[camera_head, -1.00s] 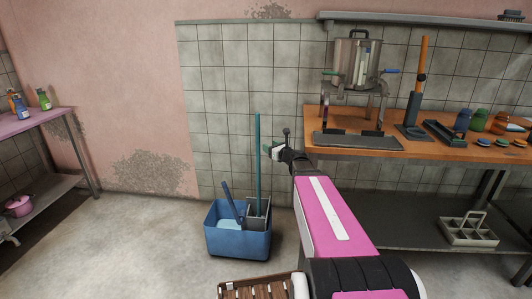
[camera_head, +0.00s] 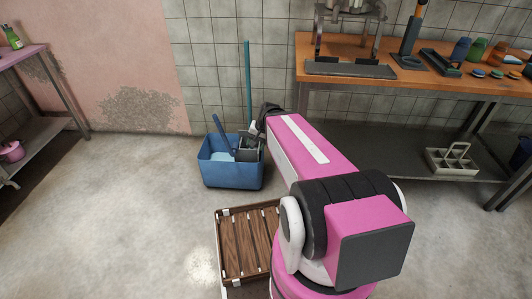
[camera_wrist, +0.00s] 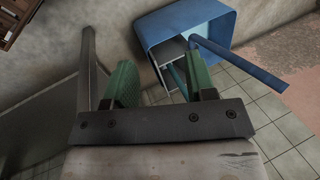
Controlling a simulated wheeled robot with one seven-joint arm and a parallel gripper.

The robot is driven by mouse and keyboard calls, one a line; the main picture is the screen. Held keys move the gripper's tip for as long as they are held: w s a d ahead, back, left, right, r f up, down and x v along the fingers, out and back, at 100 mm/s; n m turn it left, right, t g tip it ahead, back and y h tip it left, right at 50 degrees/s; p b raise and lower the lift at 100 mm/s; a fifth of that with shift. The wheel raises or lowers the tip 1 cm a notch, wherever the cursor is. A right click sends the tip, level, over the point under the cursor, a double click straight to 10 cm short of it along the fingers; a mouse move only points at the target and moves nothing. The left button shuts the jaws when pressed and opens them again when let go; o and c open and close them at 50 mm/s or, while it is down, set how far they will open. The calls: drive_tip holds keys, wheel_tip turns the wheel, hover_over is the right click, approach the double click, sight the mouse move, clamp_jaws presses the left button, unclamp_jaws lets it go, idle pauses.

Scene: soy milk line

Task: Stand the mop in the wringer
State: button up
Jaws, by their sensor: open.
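The mop's teal handle (camera_head: 247,80) stands upright, its lower end hidden at the grey wringer (camera_head: 246,154) in the blue bucket (camera_head: 230,176). The mop head is not visible, so I cannot tell how it sits there. A blue lever (camera_head: 220,128) leans out of the bucket. My gripper (camera_wrist: 158,65) is open, with green fingers pointing toward the bucket (camera_wrist: 188,14) and wringer (camera_wrist: 168,52). A short teal length, probably the handle (camera_wrist: 176,76), shows beside the right finger in the wrist view. In the head view my arm mostly hides the gripper, close to the handle.
An orange-topped bench (camera_head: 440,82) with a lower shelf (camera_head: 390,155) stands right of the bucket. A brown slatted crate (camera_head: 246,245) lies on the floor in front. A pink-topped table (camera_head: 25,55) is at the left. The floor left of the bucket is clear.

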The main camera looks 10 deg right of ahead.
drive_tip(key=s+d+f+n+g+h, duration=0.1)
drive_tip(key=s+d+n+h, duration=0.2)
drive_tip(key=s+n, duration=0.1)
drive_tip(key=shift+s+f+n+g+h, duration=0.2)
drive_tip(key=shift+s+n+g+h, duration=0.15)
drive_tip(key=shift+s, duration=0.25)
